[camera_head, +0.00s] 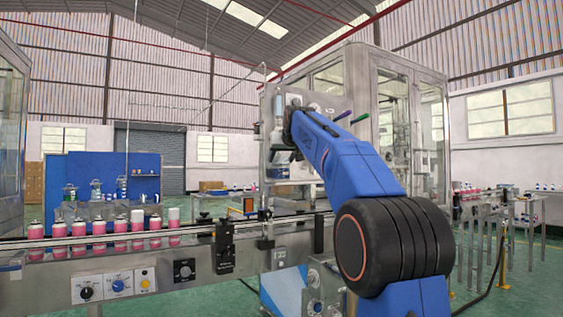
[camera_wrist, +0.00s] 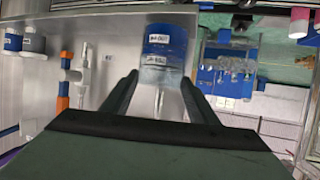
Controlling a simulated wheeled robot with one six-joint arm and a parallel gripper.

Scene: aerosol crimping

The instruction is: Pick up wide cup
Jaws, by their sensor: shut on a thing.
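The wide cup (camera_wrist: 163,50) is a clear cup with a blue band and white labels. In the wrist view it sits at the tips of my gripper (camera_wrist: 160,82), with one finger on each side. My gripper is shut on it. In the head view my blue arm reaches to the front of the metal machine cabinet, and the gripper at its end is mostly hidden there.
In the head view, a conveyor (camera_head: 130,241) carries several pink cans at left. The glass-walled cabinet (camera_head: 345,75) stands behind my arm.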

